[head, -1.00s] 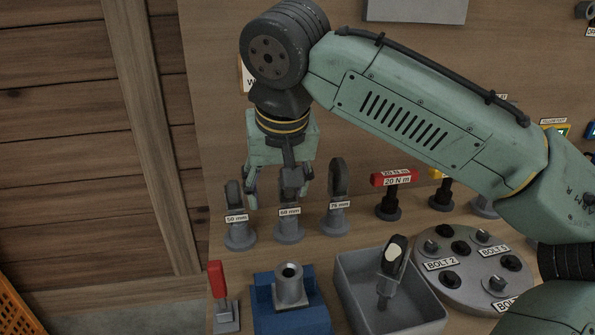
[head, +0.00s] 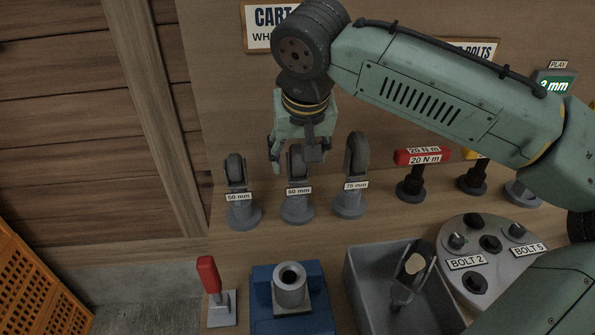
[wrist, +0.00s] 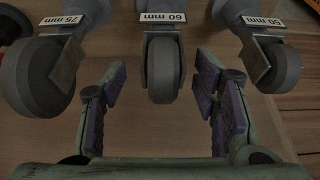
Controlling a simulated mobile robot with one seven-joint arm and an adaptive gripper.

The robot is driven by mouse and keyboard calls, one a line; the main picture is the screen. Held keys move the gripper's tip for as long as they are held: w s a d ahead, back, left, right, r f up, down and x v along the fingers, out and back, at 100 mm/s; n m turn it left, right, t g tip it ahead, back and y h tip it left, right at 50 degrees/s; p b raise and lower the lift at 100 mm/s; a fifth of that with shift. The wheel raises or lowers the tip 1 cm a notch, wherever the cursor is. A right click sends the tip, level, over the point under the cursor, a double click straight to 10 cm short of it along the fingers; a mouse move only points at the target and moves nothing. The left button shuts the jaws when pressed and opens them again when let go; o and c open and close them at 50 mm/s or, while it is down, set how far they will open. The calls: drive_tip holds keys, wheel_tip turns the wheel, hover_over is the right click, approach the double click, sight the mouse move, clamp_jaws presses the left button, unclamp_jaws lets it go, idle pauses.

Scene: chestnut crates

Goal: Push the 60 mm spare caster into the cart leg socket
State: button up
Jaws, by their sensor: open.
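The 60 mm caster (head: 298,207) stands upright on its round base, wheel up, in the middle of a row of three. In the wrist view its dark wheel (wrist: 163,72) lies between the two fingers, apart from both. My gripper (head: 297,160) is open at the wheel's height, and partly covers it in the head view; the wrist view shows its purple finger pads (wrist: 158,95) empty. The likely cart leg socket is a grey upright tube (head: 290,287) with a dark open bore, on a blue block (head: 262,305) in front of the row.
The 50 mm caster (head: 235,172) and 75 mm caster (head: 357,160) stand close on either side. A red-handled tool (head: 209,275) is left of the blue block. A grey bin (head: 365,290) and round bolt plate (head: 505,280) are to its right.

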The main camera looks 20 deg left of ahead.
sight(297, 184)
drive_tip(key=p+x, duration=0.1)
drive_tip(key=x, duration=0.3)
drive_tip(key=shift+a+f, duration=0.15)
clamp_jaws()
idle(0.5)
